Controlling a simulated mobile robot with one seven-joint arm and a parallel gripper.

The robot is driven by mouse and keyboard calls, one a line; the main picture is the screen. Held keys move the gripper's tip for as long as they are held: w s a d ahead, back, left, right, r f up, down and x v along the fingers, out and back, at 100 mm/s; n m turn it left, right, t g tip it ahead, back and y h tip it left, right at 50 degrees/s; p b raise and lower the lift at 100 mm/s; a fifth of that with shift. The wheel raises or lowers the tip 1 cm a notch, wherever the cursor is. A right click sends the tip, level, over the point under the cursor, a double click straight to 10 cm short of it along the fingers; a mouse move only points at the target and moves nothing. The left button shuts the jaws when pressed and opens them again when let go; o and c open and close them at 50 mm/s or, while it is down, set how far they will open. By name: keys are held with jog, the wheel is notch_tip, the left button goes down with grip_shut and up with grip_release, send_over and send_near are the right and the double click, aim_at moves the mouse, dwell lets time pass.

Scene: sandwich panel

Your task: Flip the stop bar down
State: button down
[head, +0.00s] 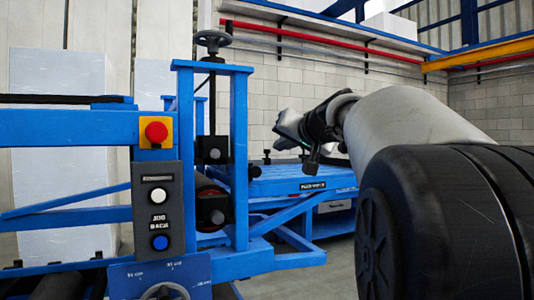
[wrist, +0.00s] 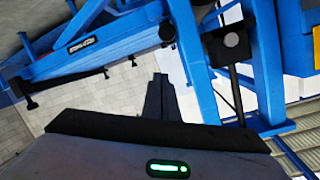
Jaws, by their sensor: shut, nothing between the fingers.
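My gripper (wrist: 160,84) shows in the wrist view as dark fingers closed together, with nothing held. In the head view my pale hand (head: 288,124) hangs in the air above and in front of the blue table (head: 275,182), apart from it; its fingertips are hard to make out there. The table has a dark label plate (head: 313,186) on its near edge, also in the wrist view (wrist: 82,44), and short black posts (head: 267,157) on top. I cannot tell for sure which part is the stop bar.
A blue machine frame (head: 241,150) with a handwheel (head: 213,40) and rollers stands left of my arm. Its control box (head: 158,210) has white and blue buttons, with a red stop button (head: 156,132) above. Open air lies between frame and arm.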

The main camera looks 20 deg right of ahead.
jog(key=shift+v, duration=1.35)
jog(key=shift+a+f, duration=0.1)
